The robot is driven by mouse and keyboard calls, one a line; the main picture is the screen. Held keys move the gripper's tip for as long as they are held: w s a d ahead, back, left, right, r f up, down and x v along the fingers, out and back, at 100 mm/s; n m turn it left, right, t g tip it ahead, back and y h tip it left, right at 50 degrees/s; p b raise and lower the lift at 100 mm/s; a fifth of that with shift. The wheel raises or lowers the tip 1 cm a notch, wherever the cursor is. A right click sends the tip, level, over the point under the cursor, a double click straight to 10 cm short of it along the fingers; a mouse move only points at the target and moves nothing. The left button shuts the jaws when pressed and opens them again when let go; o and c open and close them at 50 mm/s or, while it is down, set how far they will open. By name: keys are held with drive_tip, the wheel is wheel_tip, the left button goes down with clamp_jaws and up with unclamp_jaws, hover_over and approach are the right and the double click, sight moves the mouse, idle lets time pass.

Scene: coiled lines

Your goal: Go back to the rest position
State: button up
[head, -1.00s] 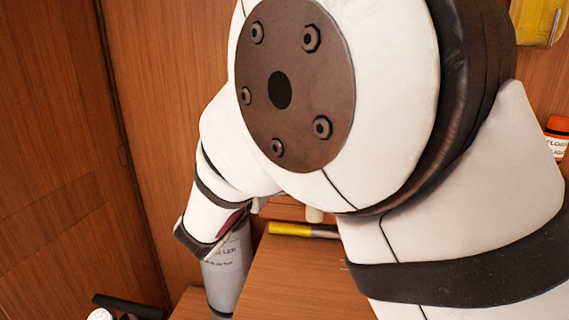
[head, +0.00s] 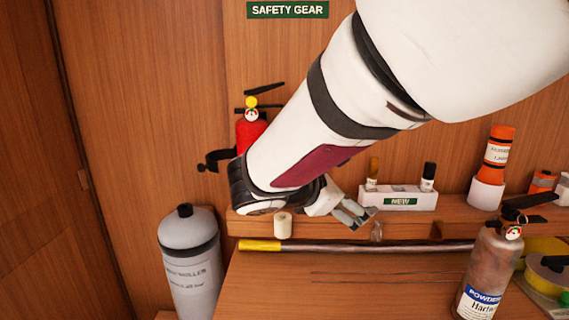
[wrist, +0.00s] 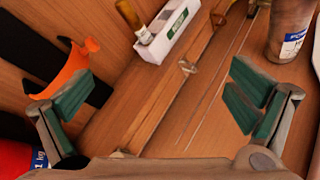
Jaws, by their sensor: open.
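My gripper (head: 352,214) is above the wooden bench near the back ledge, at the end of my white arm, which crosses the head view from the upper right. In the wrist view my gripper (wrist: 150,101) shows its two green-padded fingers wide apart with nothing held between them. Bare wood, part of the ledge and a small clear item (wrist: 187,67) show beyond the gap between the fingers.
A powder extinguisher (head: 487,270) stands at the bench's right. A yellow-ended rod (head: 330,246) lies along the back. A grey cylinder (head: 190,265) stands left. A red extinguisher (head: 250,130) hangs behind my arm.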

drive_tip(key=s+d+m+g+y+p, duration=0.1)
drive_tip(key=s+d+m+g, duration=0.2)
drive_tip(key=s+d+m, duration=0.4)
drive_tip(key=s+d+m+g+y+p, duration=0.1)
drive_tip(key=s+d+m+g+y, duration=0.25)
drive_tip(key=s, duration=0.65)
drive_tip(key=s+a+m+y, duration=0.1)
drive_tip(key=s+m+y, duration=0.1)
drive_tip(key=s+m, duration=0.3)
drive_tip(key=s+a+m+y+p, duration=0.1)
drive_tip(key=s+m+y, duration=0.2)
drive_tip(key=s+m, duration=0.3)
drive_tip(key=shift+s+a+f+t, duration=0.3)
drive_tip(key=shift+s+f+t, duration=0.15)
drive_tip(key=shift+s, duration=1)
